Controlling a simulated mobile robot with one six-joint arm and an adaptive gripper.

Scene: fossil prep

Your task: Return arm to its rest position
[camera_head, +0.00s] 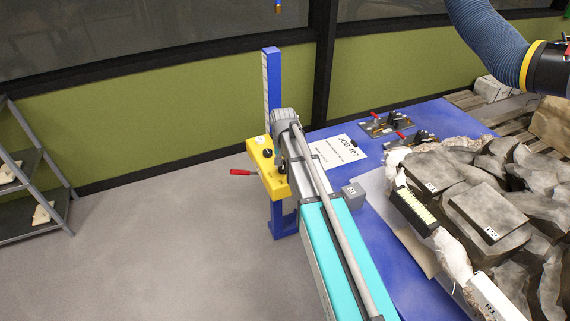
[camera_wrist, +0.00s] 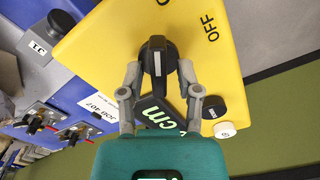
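My arm (camera_head: 340,255) reaches from the bottom of the head view up to a yellow control box (camera_head: 262,170) on a blue post. In the wrist view my gripper (camera_wrist: 158,72) faces this box, with its two grey fingers spread apart. A black rotary knob (camera_wrist: 155,55) lies between the fingertips. The fingers look open on either side of it; contact is hard to judge. The lettering "OFF" stands on the yellow face to the right of the knob. In the head view the fingertips are largely hidden by my arm.
A blue hose (camera_head: 488,35) hangs above. A shelf (camera_head: 35,205) stands left; the floor between is clear.

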